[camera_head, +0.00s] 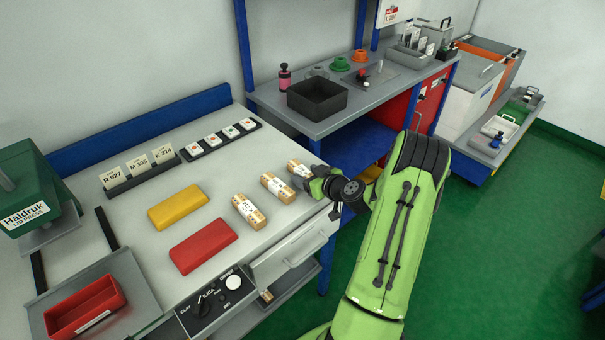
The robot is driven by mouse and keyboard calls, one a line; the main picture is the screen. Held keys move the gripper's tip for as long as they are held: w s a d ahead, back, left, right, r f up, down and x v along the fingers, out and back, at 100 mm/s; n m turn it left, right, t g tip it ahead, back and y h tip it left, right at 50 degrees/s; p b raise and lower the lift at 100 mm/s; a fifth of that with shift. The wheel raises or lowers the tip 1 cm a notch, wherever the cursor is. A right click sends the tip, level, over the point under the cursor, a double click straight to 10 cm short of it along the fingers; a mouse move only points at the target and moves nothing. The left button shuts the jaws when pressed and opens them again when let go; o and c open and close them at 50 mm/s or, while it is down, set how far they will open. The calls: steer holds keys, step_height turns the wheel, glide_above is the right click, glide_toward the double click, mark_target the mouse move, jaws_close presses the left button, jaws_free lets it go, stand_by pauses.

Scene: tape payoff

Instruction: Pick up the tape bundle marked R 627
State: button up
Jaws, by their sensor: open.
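Three tan, cylindrical tape bundles lie in a row on the light bench: a near one (249,211), a middle one (277,187) and a far one (298,168). Their printed marks are too small to read surely, so I cannot tell which is R 627. My gripper (317,183) is open at the far bundle's right end and hides part of it. I cannot tell whether they touch. A card marked R 627 (113,176) stands leftmost in a dark holder, beside cards M 205 (138,165) and K 27A (163,154).
A yellow block (178,207) and a red block (203,246) lie left of the bundles. A green press (38,195) and a red tray (86,308) are at left. A black bin (317,98) stands on the rear bench. A small tan piece (266,296) shows below the drawer.

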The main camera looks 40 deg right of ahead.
steer(key=shift+w+f, duration=0.2)
steer(key=shift+w, duration=0.35)
steer(key=c, duration=1.1)
steer(key=shift+r, duration=0.1)
